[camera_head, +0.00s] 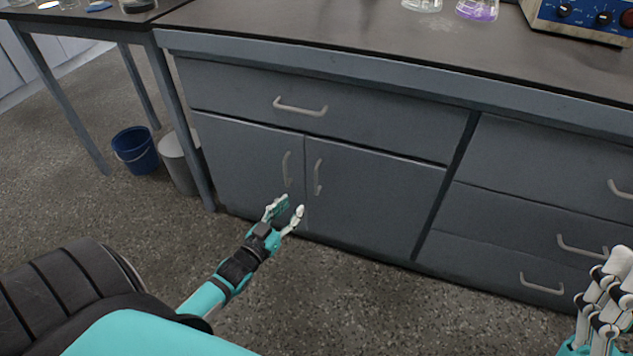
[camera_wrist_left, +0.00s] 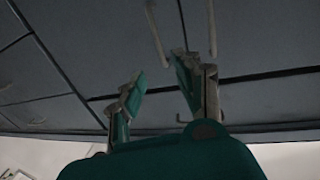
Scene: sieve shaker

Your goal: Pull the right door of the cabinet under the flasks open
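The cabinet under the worktop has two grey doors side by side. The right door (camera_head: 375,195) is closed flush, with a vertical metal handle (camera_head: 318,177) near its left edge. The left door (camera_head: 245,165) is closed too, with its own handle (camera_head: 287,169). My left gripper (camera_head: 291,204) is open and empty, low in front of the doors, just below the two handles in the picture. In the left wrist view, its spread fingers (camera_wrist_left: 160,80) show with both handles beyond them, apart from them. My right gripper (camera_head: 606,295) is at the lower right edge; its opening is unclear.
A wide drawer (camera_head: 310,108) sits above the doors, and several drawers (camera_head: 530,225) stand to the right. Flasks (camera_head: 478,9) and a blue device (camera_head: 580,15) are on the worktop. A blue bucket (camera_head: 135,150) and a grey bin (camera_head: 180,163) stand left. The floor in front is clear.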

